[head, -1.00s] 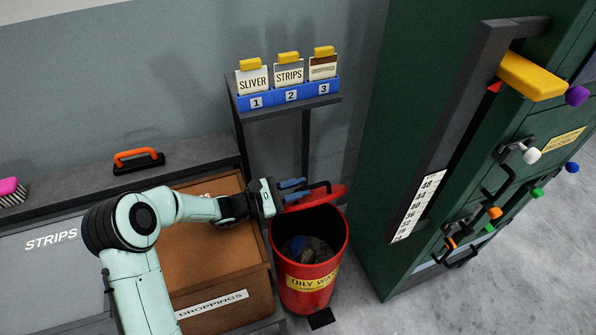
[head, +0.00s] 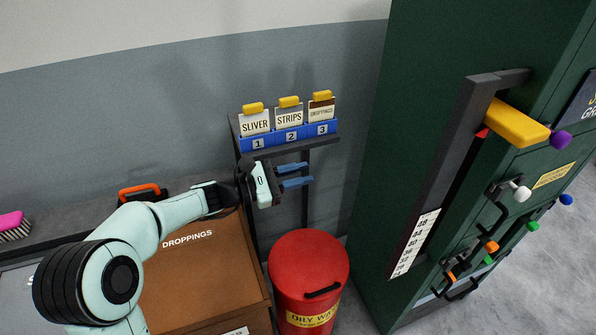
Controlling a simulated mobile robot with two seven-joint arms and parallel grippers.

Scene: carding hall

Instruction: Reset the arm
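My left arm comes in from the lower left. Its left gripper (head: 296,174) is open and empty, its two blue fingers apart and pointing right. It is in the air in front of the card stand's post, below the blue card rack (head: 272,143) and above the red oily waste bin (head: 306,259). The bin's lid is down, with its black handle (head: 322,291) at the front. My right gripper is not in view.
The rack holds cards labelled SLIVER, STRIPS and DROPPINGS. A brown DROPPINGS box (head: 205,268) stands under my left arm. An orange-handled tool (head: 140,191) and a pink brush (head: 13,226) lie on the ledge. A green machine (head: 420,120) with a yellow lever (head: 516,122) fills the right.

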